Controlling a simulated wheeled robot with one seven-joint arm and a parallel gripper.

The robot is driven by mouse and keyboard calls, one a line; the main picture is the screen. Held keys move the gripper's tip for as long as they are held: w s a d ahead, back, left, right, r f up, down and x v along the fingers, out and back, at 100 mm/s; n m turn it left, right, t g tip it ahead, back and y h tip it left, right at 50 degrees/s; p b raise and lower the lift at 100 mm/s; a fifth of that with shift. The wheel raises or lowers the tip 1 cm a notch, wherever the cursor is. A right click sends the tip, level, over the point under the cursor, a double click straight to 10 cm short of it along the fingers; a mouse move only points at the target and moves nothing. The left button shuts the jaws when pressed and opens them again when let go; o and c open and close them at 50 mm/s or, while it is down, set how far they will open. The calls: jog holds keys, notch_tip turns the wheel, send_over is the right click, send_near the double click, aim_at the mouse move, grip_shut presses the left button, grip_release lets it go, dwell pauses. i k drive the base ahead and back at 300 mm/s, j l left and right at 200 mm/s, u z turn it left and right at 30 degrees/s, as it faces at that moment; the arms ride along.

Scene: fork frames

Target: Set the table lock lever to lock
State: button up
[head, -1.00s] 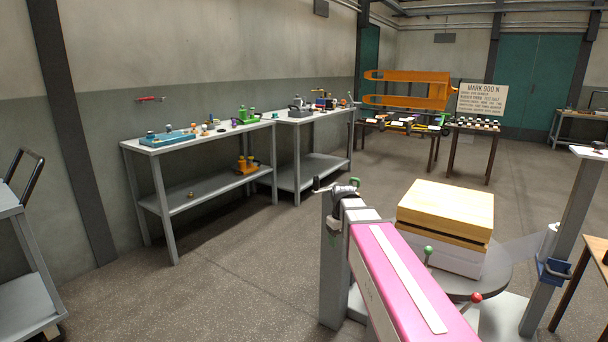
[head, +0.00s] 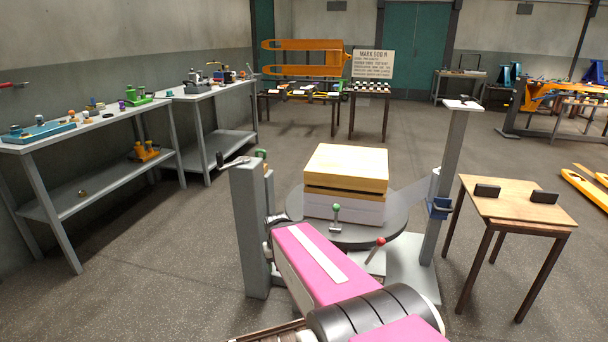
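A round grey turntable (head: 393,228) stands in front of me. A lever with a red ball knob (head: 379,242) sticks out at its front right edge, tilted up to the right. A lever with a green knob (head: 336,212) stands near upright at the front of the table. I cannot tell which is the table lock lever, and no lock marking is readable. My pink arm reaches from the bottom towards the grey post left of the table. My gripper cannot be made out.
A wooden-topped box stack (head: 346,170) sits on the turntable. A grey post (head: 250,230) with a crank handle (head: 234,163) stands left, and a taller post (head: 450,170) with a blue holder (head: 439,208) right. A wooden table (head: 510,207) is further right.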

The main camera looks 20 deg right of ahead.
aim_at(381, 242)
jog(key=z, duration=1.4)
